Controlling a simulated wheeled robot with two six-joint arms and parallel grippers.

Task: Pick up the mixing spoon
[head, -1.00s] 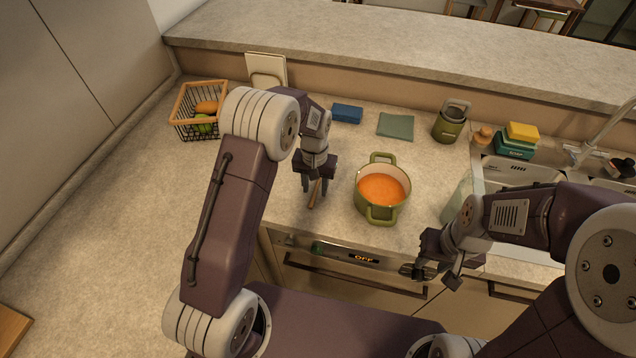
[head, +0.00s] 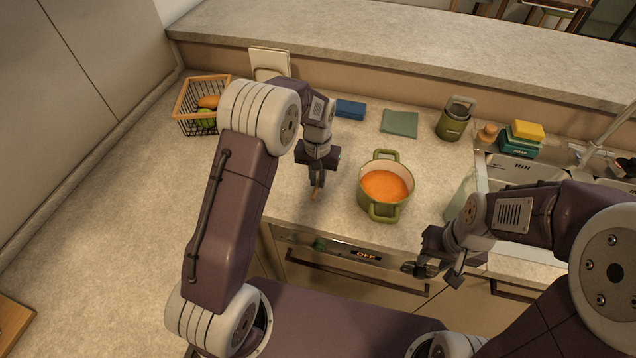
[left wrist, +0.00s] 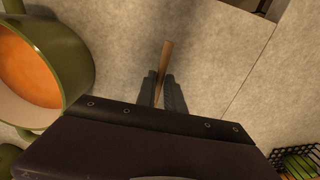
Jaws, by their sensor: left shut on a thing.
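The mixing spoon shows as a thin brown wooden stick (left wrist: 165,62) between the fingers in the left wrist view. Its end also shows below the fingers in the head view (head: 316,193). My left gripper (head: 316,178) is shut on it, just left of the green pot. The fingers and palm hide the rest of the spoon. In the left wrist view the left gripper (left wrist: 164,90) has a finger on each side of the stick. My right gripper (head: 436,272) hangs in front of the counter edge at the right, with no object seen in it; its fingers appear apart.
A green pot (head: 372,200) of orange soup stands close right of my left gripper. A wire basket (head: 183,105), a blue box (head: 350,109), a green cloth (head: 400,122) and a green canister (head: 453,122) stand behind. The sink is at right. The left counter is clear.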

